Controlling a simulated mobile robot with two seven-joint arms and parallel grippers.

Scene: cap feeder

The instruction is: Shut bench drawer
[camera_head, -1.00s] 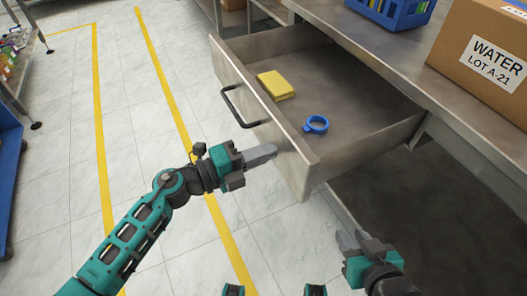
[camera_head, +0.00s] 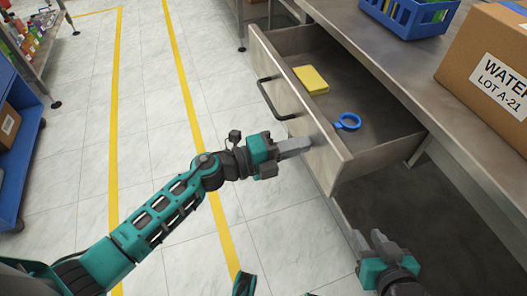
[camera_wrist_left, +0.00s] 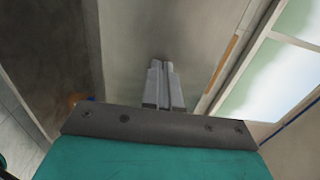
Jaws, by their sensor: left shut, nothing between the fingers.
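The bench drawer (camera_head: 305,112) is part-way open, sticking out from under the metal bench. Its dark bar handle (camera_head: 268,98) is on the front panel. My left gripper (camera_head: 309,145) is shut and empty, its fingertips at the outer face of the front panel, to the near side of the handle. In the left wrist view the shut fingers (camera_wrist_left: 164,66) point at a grey surface; whether they touch it is hard to tell. My right gripper (camera_head: 368,238) is low in front of the bench, away from the drawer, its fingers apart and empty.
A yellow block (camera_head: 311,80) and a blue ring (camera_head: 348,122) lie inside the drawer. On the bench top (camera_head: 420,75) stand a blue crate (camera_head: 408,20) and a cardboard box (camera_head: 490,70). The tiled floor left of the drawer is clear; shelving and a blue cart line the far left.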

